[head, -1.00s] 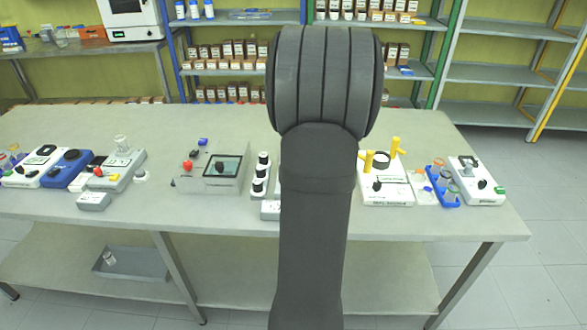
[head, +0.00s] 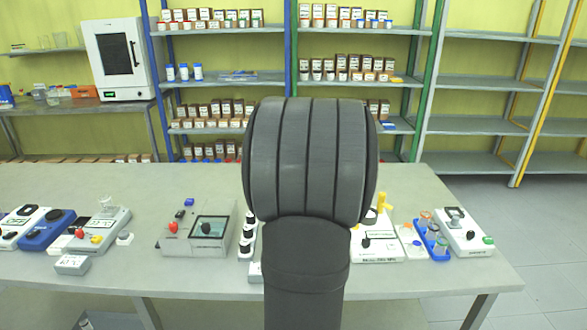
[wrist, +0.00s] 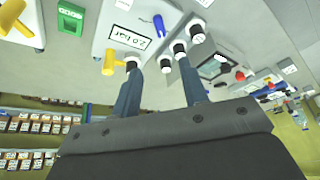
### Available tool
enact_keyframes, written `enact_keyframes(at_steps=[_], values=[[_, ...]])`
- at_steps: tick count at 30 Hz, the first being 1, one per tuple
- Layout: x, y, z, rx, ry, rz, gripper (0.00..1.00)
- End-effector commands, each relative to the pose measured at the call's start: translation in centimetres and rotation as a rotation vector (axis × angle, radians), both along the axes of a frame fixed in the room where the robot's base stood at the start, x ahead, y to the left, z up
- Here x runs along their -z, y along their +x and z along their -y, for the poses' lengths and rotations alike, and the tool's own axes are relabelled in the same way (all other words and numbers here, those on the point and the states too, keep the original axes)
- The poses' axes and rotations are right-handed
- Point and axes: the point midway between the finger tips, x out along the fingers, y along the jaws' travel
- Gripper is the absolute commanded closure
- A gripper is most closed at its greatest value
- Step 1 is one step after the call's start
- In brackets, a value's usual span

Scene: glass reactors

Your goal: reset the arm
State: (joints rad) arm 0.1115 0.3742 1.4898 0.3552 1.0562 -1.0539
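My arm (head: 308,165) stands in the middle of the head view, its dark grey ribbed joint in front of the bench. My gripper is hidden behind it there. In the wrist view my gripper (wrist: 160,66) shows two blue-grey fingers spread apart. No object is visibly held between them. The wrist picture looks tilted, with the bench above and shelves below. Past the fingertips are a white device with a "2.0 bar" label (wrist: 131,38), a yellow handle (wrist: 113,63) and several black-and-white knobs (wrist: 196,33).
The grey bench (head: 180,272) carries a device with a dark screen (head: 210,228), a blue device (head: 47,230), a blue rack with small vessels (head: 432,240) and a white device (head: 464,232). Shelves with boxes (head: 340,68) and a white cabinet (head: 119,58) stand behind.

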Motion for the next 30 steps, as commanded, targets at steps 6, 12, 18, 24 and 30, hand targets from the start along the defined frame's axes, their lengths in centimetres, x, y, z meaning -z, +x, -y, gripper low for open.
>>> enact_keyframes(at_steps=[6,12,18,24,30], values=[[3.4,0.9,-1.0,-0.001,0.001,-0.005,0.6],[7.2,1.9,-2.1,-0.002,0.0,-0.005,0.6],[10.8,3.0,-3.2,-0.002,0.0,-0.005,0.6],[13.8,3.9,-4.1,0.0,0.0,-0.004,0.6],[15.2,4.3,-4.5,0.0,0.0,-0.001,0.6]])
